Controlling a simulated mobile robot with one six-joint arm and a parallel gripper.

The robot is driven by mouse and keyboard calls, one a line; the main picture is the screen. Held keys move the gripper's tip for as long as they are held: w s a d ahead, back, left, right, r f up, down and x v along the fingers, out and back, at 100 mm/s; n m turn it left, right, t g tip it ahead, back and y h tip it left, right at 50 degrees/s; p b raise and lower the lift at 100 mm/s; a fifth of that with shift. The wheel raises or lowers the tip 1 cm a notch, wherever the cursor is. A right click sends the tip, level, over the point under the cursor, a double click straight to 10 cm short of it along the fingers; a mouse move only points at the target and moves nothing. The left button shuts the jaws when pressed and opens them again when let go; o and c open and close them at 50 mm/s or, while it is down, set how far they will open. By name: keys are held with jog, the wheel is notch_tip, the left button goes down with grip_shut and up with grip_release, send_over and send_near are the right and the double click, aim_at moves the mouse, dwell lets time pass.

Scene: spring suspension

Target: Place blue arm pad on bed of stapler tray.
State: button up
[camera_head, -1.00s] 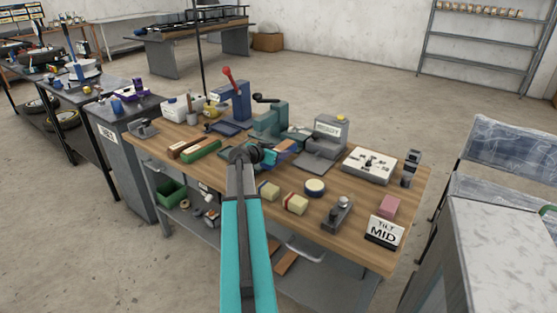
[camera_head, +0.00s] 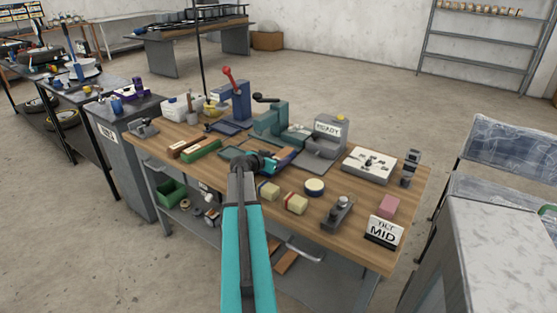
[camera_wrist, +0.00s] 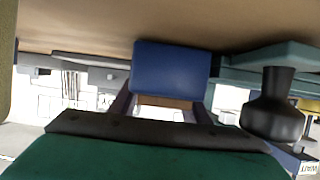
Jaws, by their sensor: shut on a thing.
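The blue arm pad (camera_wrist: 172,72) is a flat dark blue block. It sits between the two dark fingers of my gripper (camera_wrist: 166,100) in the wrist view, and the fingers are shut on it. In the head view my gripper (camera_head: 281,161) is low over the middle of the workbench, and the pad is small and partly hidden there. A grey machine with a READY sign (camera_head: 328,128) stands just beyond and to the right, with a flat grey plate (camera_head: 315,163) in front. A teal machine (camera_head: 271,121) stands behind my gripper. I cannot tell which bed is the stapler tray.
Yellowish blocks (camera_head: 296,203) and a round tape-like roll (camera_head: 315,187) lie in front. A white board (camera_head: 369,164) is right of the grey plate. A blue press with a red handle (camera_head: 237,102) stands behind left. A green block (camera_head: 201,150) lies left.

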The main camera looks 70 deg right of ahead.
jog(key=shift+f, duration=0.1)
jog(key=o, duration=1.2)
jog(key=shift+c, duration=0.2)
jog(key=shift+r+b+v, duration=0.2)
jog(key=shift+b+v, duration=0.65)
jog(key=shift+v, duration=5.25)
